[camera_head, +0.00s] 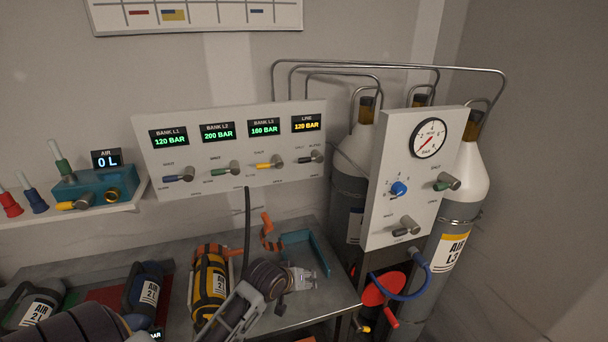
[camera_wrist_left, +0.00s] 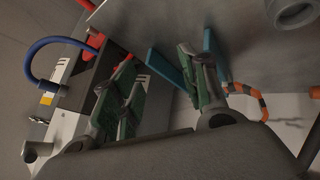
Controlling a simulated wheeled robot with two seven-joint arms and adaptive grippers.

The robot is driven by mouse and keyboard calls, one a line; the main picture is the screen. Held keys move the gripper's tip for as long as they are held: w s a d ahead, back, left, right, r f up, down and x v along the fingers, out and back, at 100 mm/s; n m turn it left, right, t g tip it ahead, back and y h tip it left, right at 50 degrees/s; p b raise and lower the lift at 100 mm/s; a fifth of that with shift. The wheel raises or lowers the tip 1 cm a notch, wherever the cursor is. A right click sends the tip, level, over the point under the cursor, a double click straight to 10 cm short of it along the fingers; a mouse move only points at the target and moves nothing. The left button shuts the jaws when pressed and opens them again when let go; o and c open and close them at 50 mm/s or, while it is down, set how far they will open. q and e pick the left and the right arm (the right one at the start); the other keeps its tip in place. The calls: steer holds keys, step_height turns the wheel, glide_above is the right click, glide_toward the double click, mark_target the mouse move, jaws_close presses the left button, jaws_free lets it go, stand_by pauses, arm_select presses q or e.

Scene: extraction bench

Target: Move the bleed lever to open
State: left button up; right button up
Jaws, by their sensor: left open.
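No lever has a readable bleed label. On the upright gauge panel (camera_head: 388,150), a lower lever (camera_head: 405,229) has a dark handle pointing left from its grey hub. My left gripper (camera_head: 303,279) is low over the bench, left of and below this panel, apart from both levers. In the left wrist view its green-padded fingers (camera_wrist_left: 160,58) are spread and empty. The panel's edge and a grey knob (camera_wrist_left: 36,150) show there at left. My right gripper is not in view.
A teal tray (camera_head: 319,253) and an orange-black hooked thing (camera_head: 268,236) lie just behind my gripper. A yellow-black cylinder (camera_head: 209,285) is to its left. A blue hose (camera_head: 408,295) and red disc (camera_head: 382,289) are below the panel. The bank panel (camera_head: 230,150) is behind.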

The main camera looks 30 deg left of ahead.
arm_select(q)
steer(key=w+a+r+n+t, duration=0.2)
steer(key=w+a+r+n, duration=0.15)
steer(key=r, duration=0.35)
steer(key=n+t+y, duration=0.1)
steer(key=n+t, duration=0.5)
steer(key=n, duration=0.5)
glide_toward(302, 162)
steer(key=s, duration=0.2)
steer(key=shift+s+d+r+m, duration=0.1)
steer(key=shift+s+d+m, duration=0.05)
steer(key=shift+m, duration=0.1)
steer(key=shift+w+a+f+p, duration=0.15)
steer(key=shift+w+f+p, duration=0.2)
steer(key=shift+w, duration=1.9)
steer(key=shift+w+a+f+p, duration=0.2)
steer(key=shift+w+f+p, duration=0.15)
steer(key=shift+w, duration=1.95)
steer(key=shift+w+a+f+p, duration=0.15)
steer(key=shift+w+f+p, duration=0.2)
steer(key=shift+w, duration=1.9)
jaws_close()
